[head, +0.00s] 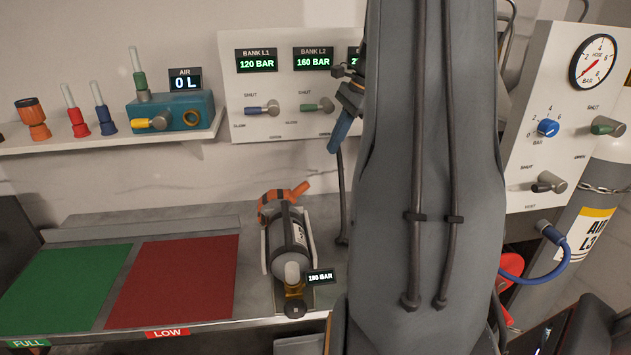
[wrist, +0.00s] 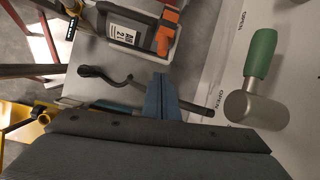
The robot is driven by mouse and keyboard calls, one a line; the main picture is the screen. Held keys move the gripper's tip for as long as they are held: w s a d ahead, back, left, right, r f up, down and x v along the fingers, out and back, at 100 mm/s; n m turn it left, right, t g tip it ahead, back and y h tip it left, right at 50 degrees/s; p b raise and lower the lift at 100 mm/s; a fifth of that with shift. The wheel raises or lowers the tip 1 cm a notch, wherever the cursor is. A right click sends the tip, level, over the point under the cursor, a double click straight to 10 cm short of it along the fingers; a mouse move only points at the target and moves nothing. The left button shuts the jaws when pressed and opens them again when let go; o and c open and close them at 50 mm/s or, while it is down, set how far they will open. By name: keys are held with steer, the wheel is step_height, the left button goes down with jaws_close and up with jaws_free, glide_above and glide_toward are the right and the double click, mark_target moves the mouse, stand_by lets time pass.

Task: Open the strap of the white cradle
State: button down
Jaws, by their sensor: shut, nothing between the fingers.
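The white cradle (head: 267,250) stands on the bench and holds a grey cylinder (head: 294,264) with a pale label. It also shows at the top of the wrist view (wrist: 146,58). At its far end is an orange part (head: 273,204) with a lever-like end pointing right; it also shows in the wrist view (wrist: 168,24). A dark band runs beside it; whether the strap is fastened I cannot tell. My gripper (wrist: 160,82) has blue fingers, shut and empty. In the head view my gripper (head: 340,132) is above and right of the cradle, apart from it, near the wall panel.
A panel (head: 245,85) with valves is behind my gripper; a green-handled valve (wrist: 262,55) is close at right in the wrist view. A black hose (head: 341,195) hangs beside the cradle. Green (head: 65,285) and red (head: 172,280) mats lie clear at left.

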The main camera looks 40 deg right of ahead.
steer(key=p+x, duration=0.3)
steer(key=x, duration=1.1)
steer(key=shift+w+r, duration=0.1)
steer(key=shift+r, duration=0.05)
steer(key=a+r, duration=0.1)
steer(key=w+a+r+p, duration=0.1)
steer(key=r+p, duration=0.1)
steer(key=shift+w+a+r, duration=0.2)
steer(key=shift+w+a, duration=0.2)
steer(key=shift+w+a+r, duration=0.15)
steer(key=shift+a+r, duration=0.05)
steer(key=shift+a, duration=0.05)
steer(key=shift+f, duration=0.1)
